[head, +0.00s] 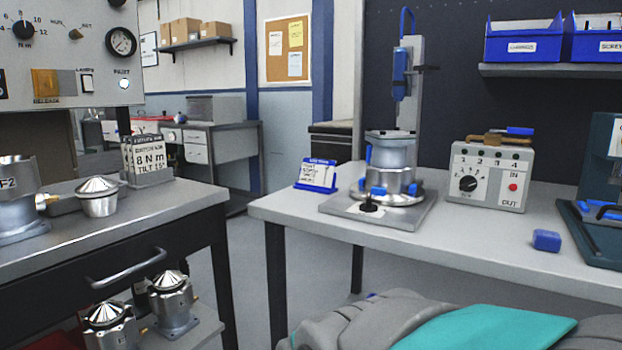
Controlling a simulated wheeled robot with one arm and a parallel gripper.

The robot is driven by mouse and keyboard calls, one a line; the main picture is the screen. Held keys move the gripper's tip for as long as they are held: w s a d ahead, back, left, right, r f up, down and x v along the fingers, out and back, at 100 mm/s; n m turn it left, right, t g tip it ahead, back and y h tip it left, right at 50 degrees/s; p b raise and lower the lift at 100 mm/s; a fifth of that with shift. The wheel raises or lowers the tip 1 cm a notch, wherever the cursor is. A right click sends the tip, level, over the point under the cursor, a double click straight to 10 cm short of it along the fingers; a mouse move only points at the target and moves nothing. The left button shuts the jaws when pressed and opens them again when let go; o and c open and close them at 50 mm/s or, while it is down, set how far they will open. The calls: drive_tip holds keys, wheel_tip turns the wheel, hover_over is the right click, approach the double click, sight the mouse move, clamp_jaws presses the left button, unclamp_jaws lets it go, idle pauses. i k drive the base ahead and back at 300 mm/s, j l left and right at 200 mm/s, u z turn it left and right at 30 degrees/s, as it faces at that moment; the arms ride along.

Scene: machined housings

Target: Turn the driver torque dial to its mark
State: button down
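A black round dial (22,29) with a scale around it, marked 4 to 12 and N·m, sits on the grey panel at the upper left. The panel is cut by the left and top edges. The dial's pointer is too small to read with certainty. A card (150,160) on the left bench reads 8 Nm. A second black dial (468,184) is on the front of a grey box on the right bench. My gripper is not in view; only grey and teal parts of my own body show at the bottom.
The panel also has a gauge (121,41), a lit lamp (124,84) and an orange-brown part (45,83). The right bench holds a fixture (392,165) and a blue block (546,240). Floor shows between the benches.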

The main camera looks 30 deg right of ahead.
sight(468, 183)
drive_tip(key=z, duration=1.75)
drive_tip(key=k+j, duration=0.2)
drive_tip(key=j, duration=0.2)
